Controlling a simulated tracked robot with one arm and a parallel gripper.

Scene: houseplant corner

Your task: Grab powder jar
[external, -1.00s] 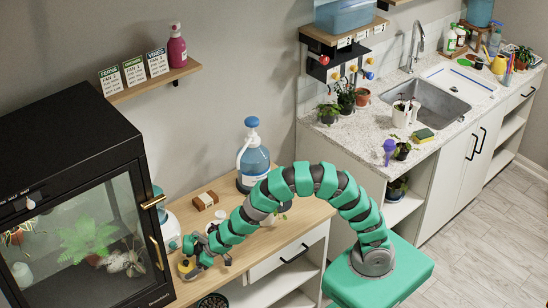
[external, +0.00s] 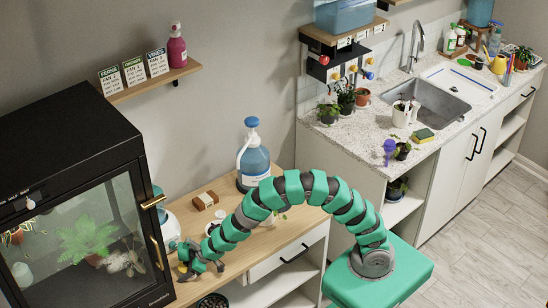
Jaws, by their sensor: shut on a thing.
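The powder jar (external: 183,269) is a small yellowish thing at the left front of the wooden bench, beside the black cabinet. Only a little of it shows, since my gripper (external: 186,262) covers most of it. My gripper is at the jar's height, its fingers around it and shut on it. The jar looks upright, at or very near the bench top; I cannot tell whether it touches the wood.
The black glass-fronted cabinet (external: 75,135) stands close on the left, its brass handles facing the gripper. A blue pump bottle (external: 255,166) and a brown block (external: 205,201) stand farther back on the wooden bench (external: 240,250).

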